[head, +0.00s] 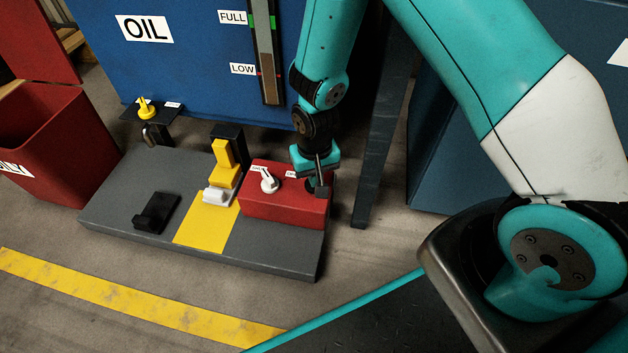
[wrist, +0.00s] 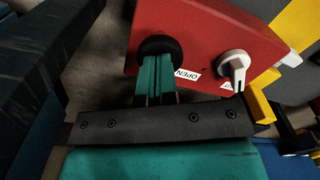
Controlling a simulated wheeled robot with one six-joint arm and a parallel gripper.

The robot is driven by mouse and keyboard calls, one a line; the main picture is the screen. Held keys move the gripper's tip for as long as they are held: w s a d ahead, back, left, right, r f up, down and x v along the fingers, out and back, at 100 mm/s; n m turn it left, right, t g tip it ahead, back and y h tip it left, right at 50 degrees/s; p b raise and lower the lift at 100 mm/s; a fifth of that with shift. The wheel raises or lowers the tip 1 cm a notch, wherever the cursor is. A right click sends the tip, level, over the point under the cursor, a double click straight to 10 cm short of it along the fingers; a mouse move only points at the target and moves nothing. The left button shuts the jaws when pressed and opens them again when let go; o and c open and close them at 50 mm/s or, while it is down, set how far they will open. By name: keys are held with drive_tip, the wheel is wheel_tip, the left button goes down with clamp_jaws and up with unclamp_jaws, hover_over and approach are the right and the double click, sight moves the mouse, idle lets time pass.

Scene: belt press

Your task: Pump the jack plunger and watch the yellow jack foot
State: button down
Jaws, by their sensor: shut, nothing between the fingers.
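The red jack box (head: 285,210) stands on the right part of a grey base. A white valve knob (head: 269,181) is on its top; in the wrist view the white knob (wrist: 234,68) has an OPEN label beside it. The black round plunger top (wrist: 159,46) shows at the box's end. My gripper (head: 318,184) is shut and empty, with its teal fingertips (wrist: 157,66) at the plunger top. I cannot tell whether they touch it. The yellow jack foot (head: 224,165) stands by a black post, just above a whitish block (head: 217,196); any gap is too small to judge.
The grey base (head: 110,213) carries a black block (head: 156,212) and a yellow plate (head: 198,236). A blue OIL tank (head: 180,62) with a level gauge stands behind. Red bins (head: 48,135) are at left. A dark post (head: 375,150) stands right of my gripper.

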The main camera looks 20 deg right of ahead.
drive_tip(key=shift+f+b, duration=0.4)
drive_tip(key=shift+f, duration=0.5)
drive_tip(key=shift+r, duration=0.1)
wheel_tip(320, 180, up, 8)
drive_tip(key=p, duration=0.7)
drive_tip(key=shift+f+p, duration=0.25)
drive_tip(key=shift+p, duration=0.1)
